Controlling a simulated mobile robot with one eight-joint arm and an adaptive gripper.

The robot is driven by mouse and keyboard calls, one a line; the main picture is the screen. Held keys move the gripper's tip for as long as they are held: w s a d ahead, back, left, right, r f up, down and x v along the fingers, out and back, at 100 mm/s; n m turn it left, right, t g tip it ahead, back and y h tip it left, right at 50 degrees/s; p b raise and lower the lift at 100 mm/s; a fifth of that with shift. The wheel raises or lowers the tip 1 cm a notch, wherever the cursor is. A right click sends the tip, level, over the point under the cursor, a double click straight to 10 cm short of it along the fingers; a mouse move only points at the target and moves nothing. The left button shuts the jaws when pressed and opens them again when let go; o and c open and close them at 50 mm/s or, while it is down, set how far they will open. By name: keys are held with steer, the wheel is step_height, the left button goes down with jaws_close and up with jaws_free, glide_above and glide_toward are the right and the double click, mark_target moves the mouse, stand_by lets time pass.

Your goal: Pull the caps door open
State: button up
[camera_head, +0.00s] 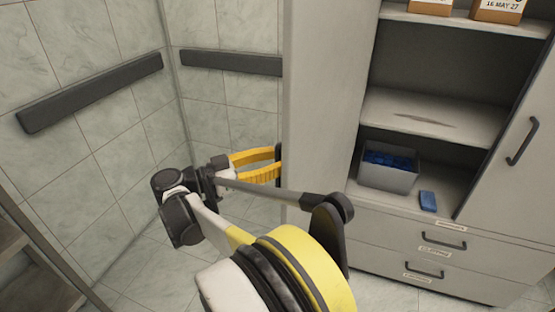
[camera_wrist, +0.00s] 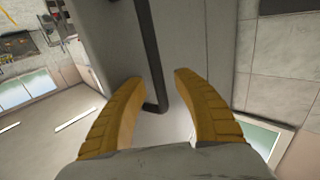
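The caps door (camera_head: 322,90) is a tall grey panel at the left of the cabinet. It stands swung out, with the shelves beside it exposed. Its dark bar handle (camera_head: 279,155) is partly visible at the panel's left edge. The handle also shows in the wrist view (camera_wrist: 152,55), running down to a bent lower end. My gripper (camera_head: 279,162) has yellow fingers at the handle. In the wrist view the fingers (camera_wrist: 156,80) are spread, one on each side of the handle's lower end, with a visible gap. Whether a finger touches the handle or door is unclear.
A grey bin with blue contents (camera_head: 388,178) and a blue block (camera_head: 428,201) sit on the lower shelf. A shut right door (camera_head: 513,150) and drawers (camera_head: 440,243) are beside and below. Tiled walls with dark rails (camera_head: 95,92) stand left; floor shows between.

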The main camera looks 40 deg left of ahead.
steer(key=v, duration=1.1)
steer(key=shift+s, duration=0.2)
